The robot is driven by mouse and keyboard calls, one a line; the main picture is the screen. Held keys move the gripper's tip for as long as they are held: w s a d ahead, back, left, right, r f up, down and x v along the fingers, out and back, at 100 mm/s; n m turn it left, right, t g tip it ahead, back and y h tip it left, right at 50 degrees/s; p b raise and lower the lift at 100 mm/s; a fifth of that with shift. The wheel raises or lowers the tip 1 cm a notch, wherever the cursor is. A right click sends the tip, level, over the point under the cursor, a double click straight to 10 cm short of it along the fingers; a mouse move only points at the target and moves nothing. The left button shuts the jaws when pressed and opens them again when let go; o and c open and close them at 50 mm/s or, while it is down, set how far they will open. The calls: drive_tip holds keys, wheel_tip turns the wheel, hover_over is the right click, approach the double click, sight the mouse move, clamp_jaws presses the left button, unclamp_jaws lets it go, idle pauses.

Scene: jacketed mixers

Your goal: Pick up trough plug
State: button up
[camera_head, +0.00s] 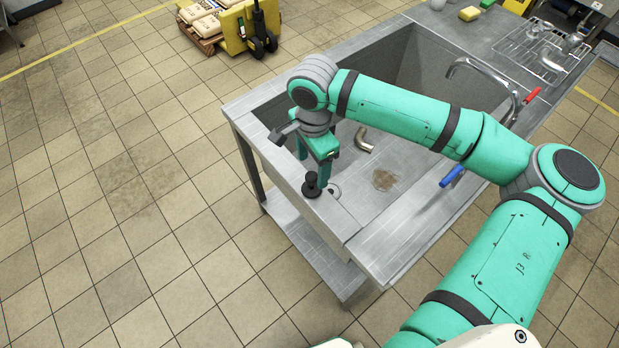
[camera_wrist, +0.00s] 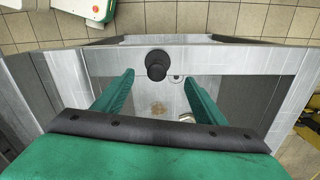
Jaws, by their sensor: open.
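The trough plug (camera_head: 312,186) is black, with a round knob over a wider base. It appears to stand on the grey sink's near ledge in the head view. In the wrist view the plug (camera_wrist: 157,65) shows at the upper middle, ahead of and between the fingertips. My gripper (camera_head: 314,172) is open and empty, its green fingers pointing down close to the plug. The gripper (camera_wrist: 159,78) has one finger on each side in the wrist view. I cannot tell whether a finger touches the plug.
The metal sink (camera_head: 395,232) has a small round ring (camera_head: 334,190) beside the plug. A bent metal pipe (camera_head: 364,140) and a brown stain (camera_head: 384,180) are in the basin. A curved faucet (camera_head: 484,72) with red and blue handles stands at the right. Tiled floor is clear at left.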

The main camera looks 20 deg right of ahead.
sight(310, 177)
drive_tip(key=shift+s+d+f, duration=0.1)
drive_tip(key=shift+s+f, duration=0.2)
drive_tip(key=shift+f, duration=0.3)
drive_tip(key=shift+s+f, duration=0.1)
drive_tip(key=shift+f, duration=0.25)
drive_tip(key=shift+a+f, duration=0.5)
drive_tip(key=shift+d+f, duration=0.15)
drive_tip(key=shift+f, duration=1.05)
drive_tip(key=shift+d+f, duration=0.1)
drive_tip(key=shift+f, duration=1.05)
drive_tip(key=shift+w, duration=0.2)
drive_tip(key=shift+c, duration=0.6)
drive_tip(key=shift+s, duration=0.15)
drive_tip(key=c, duration=1)
drive_tip(key=shift+c, duration=0.4)
drive_tip(key=shift+a+r, duration=0.1)
drive_tip(key=shift+a, duration=0.05)
